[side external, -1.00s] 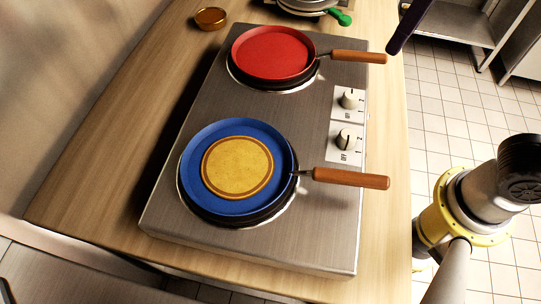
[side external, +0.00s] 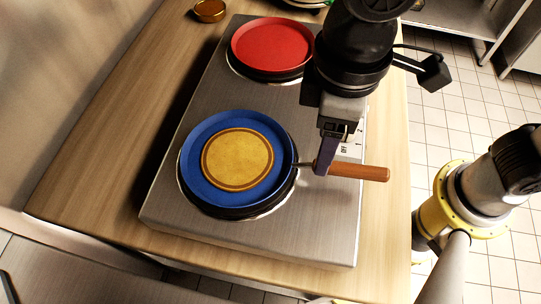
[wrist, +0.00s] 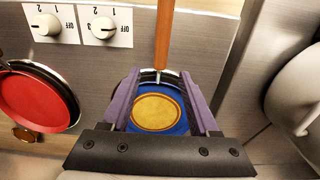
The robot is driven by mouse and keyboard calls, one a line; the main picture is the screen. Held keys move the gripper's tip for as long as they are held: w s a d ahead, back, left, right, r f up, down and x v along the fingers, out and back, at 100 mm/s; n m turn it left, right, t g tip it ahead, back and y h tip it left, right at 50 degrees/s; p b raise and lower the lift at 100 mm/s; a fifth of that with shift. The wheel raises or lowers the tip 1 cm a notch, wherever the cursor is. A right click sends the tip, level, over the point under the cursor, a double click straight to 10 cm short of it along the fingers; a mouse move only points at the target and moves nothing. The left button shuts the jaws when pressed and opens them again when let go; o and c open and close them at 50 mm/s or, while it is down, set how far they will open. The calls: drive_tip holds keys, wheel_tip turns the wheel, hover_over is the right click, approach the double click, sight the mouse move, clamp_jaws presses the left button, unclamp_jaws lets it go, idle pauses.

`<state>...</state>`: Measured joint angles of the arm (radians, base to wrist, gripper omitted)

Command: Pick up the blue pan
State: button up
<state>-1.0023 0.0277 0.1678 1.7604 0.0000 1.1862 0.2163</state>
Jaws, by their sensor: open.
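The blue pan (side external: 217,199) sits on the near burner with a round golden pancake-like disc (side external: 237,160) lying in it. Its brown wooden handle (side external: 360,172) points right, past the hotplate's edge. My gripper (side external: 323,165) is at the pan end of the handle and hides part of it. In the wrist view the two purple fingers (wrist: 158,85) are spread apart, with the handle (wrist: 164,40) running up between them and the blue pan (wrist: 181,126) beyond. I cannot tell whether a finger touches the handle.
A red pan (side external: 270,45) sits on the far burner, and my wrist covers its handle side. The steel hotplate (side external: 290,235) carries control knobs (wrist: 102,27) near the handle. A small copper bowl (side external: 209,10) stands at the back left of the wooden counter (side external: 90,170).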

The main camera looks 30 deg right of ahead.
sight(314, 162)
drive_tip(key=shift+w+a+f, duration=0.15)
drive_tip(key=shift+f, duration=1.4)
drive_tip(key=shift+w+a+f, duration=0.15)
drive_tip(key=shift+f, duration=1.35)
clamp_jaws()
drive_tip(key=shift+r, duration=0.15)
